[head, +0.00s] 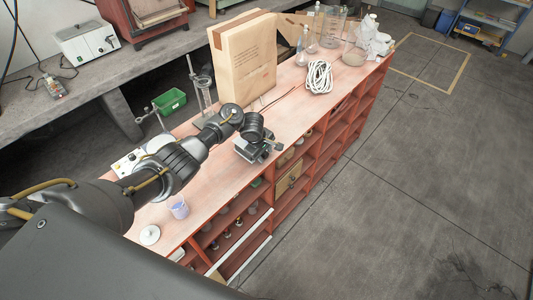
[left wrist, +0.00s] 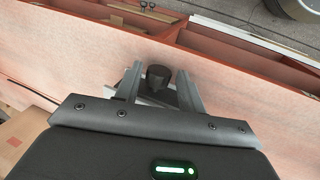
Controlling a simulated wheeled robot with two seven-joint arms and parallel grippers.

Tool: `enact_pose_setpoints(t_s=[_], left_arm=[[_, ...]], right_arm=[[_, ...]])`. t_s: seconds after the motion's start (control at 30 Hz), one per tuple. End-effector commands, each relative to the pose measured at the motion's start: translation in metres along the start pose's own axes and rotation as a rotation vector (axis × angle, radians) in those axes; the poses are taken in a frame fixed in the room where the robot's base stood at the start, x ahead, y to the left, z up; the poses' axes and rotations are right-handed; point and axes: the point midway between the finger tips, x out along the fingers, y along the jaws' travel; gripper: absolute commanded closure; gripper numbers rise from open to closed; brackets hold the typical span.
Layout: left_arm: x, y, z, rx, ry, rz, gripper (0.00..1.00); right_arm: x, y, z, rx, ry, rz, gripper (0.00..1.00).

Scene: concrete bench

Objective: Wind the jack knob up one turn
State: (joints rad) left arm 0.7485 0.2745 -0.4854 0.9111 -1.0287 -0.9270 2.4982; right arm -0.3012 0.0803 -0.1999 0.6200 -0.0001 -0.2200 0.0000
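The lab jack (head: 251,152), a small grey metal device, stands on the pink bench top near its front edge. Its dark knob (head: 278,146) is at the right side of the jack. My left gripper (head: 266,139) is over the jack, close to the knob. In the left wrist view, the round black knob (left wrist: 158,76) lies between the two fingers of my left gripper (left wrist: 160,84), with a gap on each side. The gripper is open. The palm hides most of the jack there. My right gripper is not in view.
A coiled white cable (head: 319,77) and glassware (head: 332,28) are farther along the bench. A purple-tinted cup (head: 179,208) and a white disc (head: 150,235) are at the near end. Shelves lie below the front edge.

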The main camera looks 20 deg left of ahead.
Motion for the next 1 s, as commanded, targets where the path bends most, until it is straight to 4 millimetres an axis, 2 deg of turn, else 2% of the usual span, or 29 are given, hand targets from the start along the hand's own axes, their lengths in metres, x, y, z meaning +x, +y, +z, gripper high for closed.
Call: enact_pose_setpoints(t_s=[0.03, 0.27, 0.57, 0.77, 0.87, 1.0], left_arm=[[0.000, 0.000, 0.000, 0.001, 0.000, 0.000, 0.67], [0.000, 0.001, 0.001, 0.002, -0.001, 0.000, 0.96], [0.000, 0.003, 0.003, 0.002, -0.003, -0.048, 0.96], [0.000, 0.005, 0.004, 0.001, -0.005, -0.166, 0.96], [0.004, 0.006, 0.004, 0.002, -0.005, -0.242, 0.96], [0.009, 0.007, 0.004, 0.004, -0.005, -0.342, 0.96]], right_arm=[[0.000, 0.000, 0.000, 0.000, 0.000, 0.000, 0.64], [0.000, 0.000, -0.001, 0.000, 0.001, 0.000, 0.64], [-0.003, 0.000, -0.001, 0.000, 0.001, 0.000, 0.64], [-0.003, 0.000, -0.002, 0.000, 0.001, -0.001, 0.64], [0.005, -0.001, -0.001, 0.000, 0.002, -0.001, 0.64], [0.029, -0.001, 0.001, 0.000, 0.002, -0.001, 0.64]])
